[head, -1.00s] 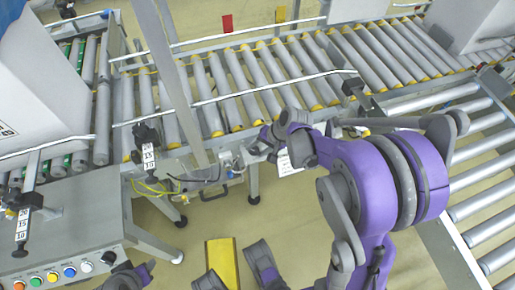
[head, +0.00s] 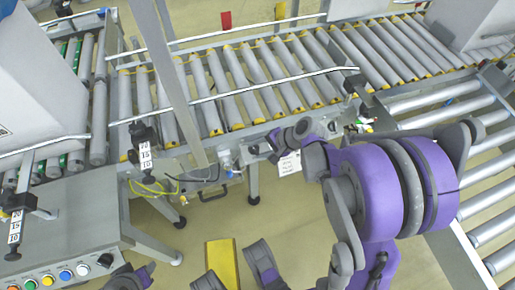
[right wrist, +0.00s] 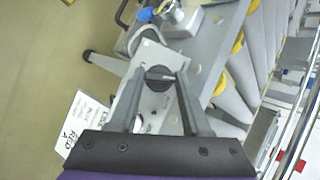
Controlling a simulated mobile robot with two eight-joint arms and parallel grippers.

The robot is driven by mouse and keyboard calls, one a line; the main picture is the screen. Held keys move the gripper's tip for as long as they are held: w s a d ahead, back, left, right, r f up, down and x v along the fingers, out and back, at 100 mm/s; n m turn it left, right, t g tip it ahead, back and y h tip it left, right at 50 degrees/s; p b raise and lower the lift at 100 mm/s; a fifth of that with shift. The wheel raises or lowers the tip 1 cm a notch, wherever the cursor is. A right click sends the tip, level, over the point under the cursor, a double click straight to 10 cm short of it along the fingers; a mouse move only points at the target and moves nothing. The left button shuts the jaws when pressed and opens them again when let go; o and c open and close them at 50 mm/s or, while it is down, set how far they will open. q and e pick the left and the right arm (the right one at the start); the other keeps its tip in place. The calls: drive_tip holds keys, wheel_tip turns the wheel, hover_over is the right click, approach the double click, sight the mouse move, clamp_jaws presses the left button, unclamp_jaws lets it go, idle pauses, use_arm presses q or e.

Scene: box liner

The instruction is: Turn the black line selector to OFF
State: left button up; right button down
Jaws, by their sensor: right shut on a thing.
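A dark round selector knob (right wrist: 158,78) sits on a light metal plate (right wrist: 152,57) in the right wrist view. My right gripper (right wrist: 158,74) has its two fingers on either side of the knob and is shut on it. A pale slot or mark shows below the knob, between the fingers. In the head view my right gripper (head: 270,148) reaches to the side of the conveyor frame, where the knob is too small and covered to make out. The knob's exact pointing and its labels cannot be read.
A roller conveyor (head: 250,85) runs behind the gripper. A white tag (head: 289,163) hangs beside it; it also shows in the right wrist view (right wrist: 86,128). A button panel (head: 55,279) with coloured buttons and a black knob (head: 106,259) stands at lower left. Yellow cables lie left.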

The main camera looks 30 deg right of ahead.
drive_tip(key=shift+s+f+m+t+b, duration=0.15)
drive_tip(key=shift+m+t+b, duration=0.7)
drive_tip(key=shift+m, duration=0.95)
drive_tip(key=shift+c, duration=1.8)
unclamp_jaws()
